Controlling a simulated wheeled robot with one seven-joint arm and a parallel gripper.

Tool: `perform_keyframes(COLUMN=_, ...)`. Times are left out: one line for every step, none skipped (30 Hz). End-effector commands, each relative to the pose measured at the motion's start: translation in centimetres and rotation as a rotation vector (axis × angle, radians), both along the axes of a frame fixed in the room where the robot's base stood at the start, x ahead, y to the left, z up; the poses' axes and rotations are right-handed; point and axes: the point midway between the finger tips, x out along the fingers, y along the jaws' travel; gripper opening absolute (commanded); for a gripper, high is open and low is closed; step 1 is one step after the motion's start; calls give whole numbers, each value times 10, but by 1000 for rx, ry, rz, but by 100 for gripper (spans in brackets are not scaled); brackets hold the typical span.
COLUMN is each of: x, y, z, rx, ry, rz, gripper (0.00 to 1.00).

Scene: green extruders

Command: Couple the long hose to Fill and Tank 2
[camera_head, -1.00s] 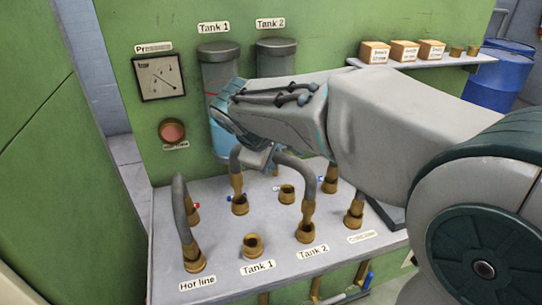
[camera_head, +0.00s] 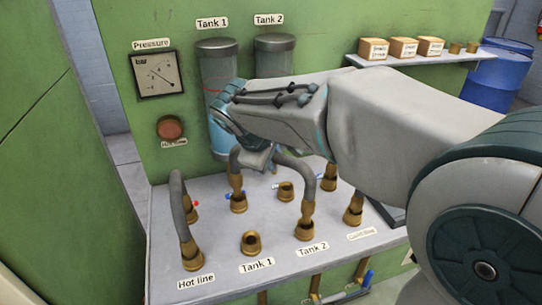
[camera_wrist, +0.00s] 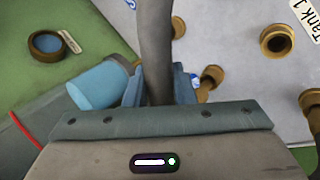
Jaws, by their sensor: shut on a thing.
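The long grey hose (camera_head: 295,165) arches over the bench with a brass end on each side. Its right end stands in the brass port labelled Tank 2 (camera_head: 304,233). Its left end stands at a back-row brass port (camera_head: 239,205); I cannot read that port's label, and I cannot tell whether either end is fully seated. My gripper (camera_head: 264,158) is shut on the hose near the top of the arch. In the wrist view the hose (camera_wrist: 156,45) runs between the fingers (camera_wrist: 160,88). No Fill label is readable.
A second hose (camera_head: 177,200) rises from the Hot line port (camera_head: 192,260). The Tank 1 port (camera_head: 251,243) and a middle back port (camera_head: 286,191) are empty. Glass tanks (camera_head: 216,85) stand behind my gripper. A shelf (camera_head: 440,58) holds boxes at the right.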

Motion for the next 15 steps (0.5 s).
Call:
perform_keyframes(x=0, y=0, z=-1, rx=0, ry=-1, rz=1, gripper=0)
perform_keyframes(x=0, y=0, z=-2, rx=0, ry=-1, rz=1, gripper=0)
perform_keyframes(x=0, y=0, z=-3, rx=0, ry=-1, rz=1, gripper=0)
perform_keyframes(x=0, y=0, z=-3, rx=0, ry=-1, rz=1, gripper=0)
perform_keyframes(x=0, y=0, z=-4, rx=0, ry=-1, rz=1, gripper=0)
perform_keyframes(x=0, y=0, z=-5, rx=0, ry=-1, rz=1, gripper=0)
perform_keyframes(x=0, y=0, z=-6, rx=0, ry=-1, rz=1, gripper=0)
perform_keyframes(x=0, y=0, z=-6, rx=0, ry=-1, rz=1, gripper=0)
perform_keyframes(x=0, y=0, z=-7, rx=0, ry=-1, rz=1, gripper=0)
perform_keyframes(x=0, y=0, z=-7, rx=0, ry=-1, rz=1, gripper=0)
perform_keyframes(x=0, y=0, z=-8, rx=0, ry=-1, rz=1, gripper=0)
perform_keyframes(x=0, y=0, z=-9, rx=0, ry=-1, rz=1, gripper=0)
perform_keyframes(x=0, y=0, z=-10, rx=0, ry=-1, rz=1, gripper=0)
perform_keyframes(x=0, y=0, z=-10, rx=0, ry=-1, rz=1, gripper=0)
perform_keyframes(x=0, y=0, z=-11, rx=0, ry=-1, rz=1, gripper=0)
